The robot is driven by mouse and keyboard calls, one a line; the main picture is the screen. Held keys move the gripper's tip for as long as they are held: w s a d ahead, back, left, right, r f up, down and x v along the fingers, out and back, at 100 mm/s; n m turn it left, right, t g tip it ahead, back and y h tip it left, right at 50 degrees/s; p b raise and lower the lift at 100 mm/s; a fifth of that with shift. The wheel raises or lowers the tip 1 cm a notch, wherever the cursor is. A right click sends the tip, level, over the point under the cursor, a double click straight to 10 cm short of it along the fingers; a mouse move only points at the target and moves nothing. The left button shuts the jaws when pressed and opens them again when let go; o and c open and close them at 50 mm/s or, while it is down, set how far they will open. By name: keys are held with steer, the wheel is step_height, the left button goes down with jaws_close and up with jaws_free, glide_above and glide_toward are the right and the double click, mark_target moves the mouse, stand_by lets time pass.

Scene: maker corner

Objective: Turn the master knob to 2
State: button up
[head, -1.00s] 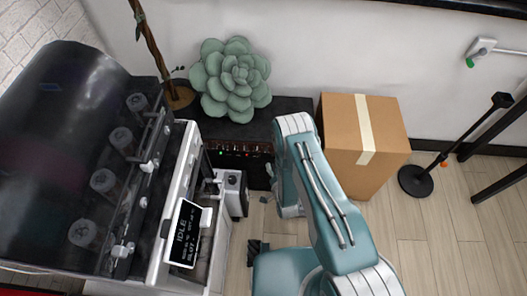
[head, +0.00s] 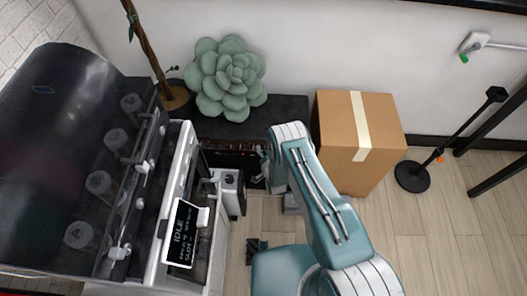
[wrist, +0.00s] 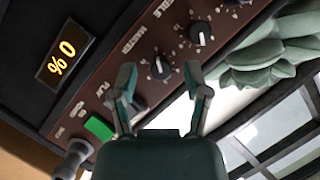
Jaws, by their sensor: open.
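The master knob (wrist: 160,68) is a small dark knob with a pale pointer, next to the label MASTER on a brown panel (wrist: 110,70). In the wrist view my gripper (wrist: 159,70) is open, with one fingertip on each side of the knob in the picture. I cannot tell whether the fingers reach around it or stop short. The orange display (wrist: 66,58) reads 0 with a percent sign. In the head view the panel is on the front of the black amplifier (head: 280,108), and my arm hides most of the gripper.
Another knob (wrist: 200,34) sits near the label TREBLE. A green button (wrist: 99,126) and a grey knob-like part (wrist: 75,150) lie toward the lower left. A succulent (head: 227,78) stands on the amplifier. A cardboard box (head: 375,155) is right of it, a machine (head: 180,200) left.

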jaws_close()
steer(key=shift+d+f+m, duration=0.1)
steer(key=shift+d+m, duration=0.05)
steer(key=shift+m, duration=0.15)
stand_by(0.7)
steer(key=m+t+y, duration=0.1)
steer(key=m, duration=0.2)
steer(key=m+t+y, duration=0.1)
steer(key=m, duration=0.2)
steer(key=m+t, duration=0.1)
steer(key=m, duration=0.2)
steer(key=shift+s+d+f+t+y, duration=0.1)
steer(key=shift+f+t+y, duration=0.3)
steer(key=shift+m, duration=0.3)
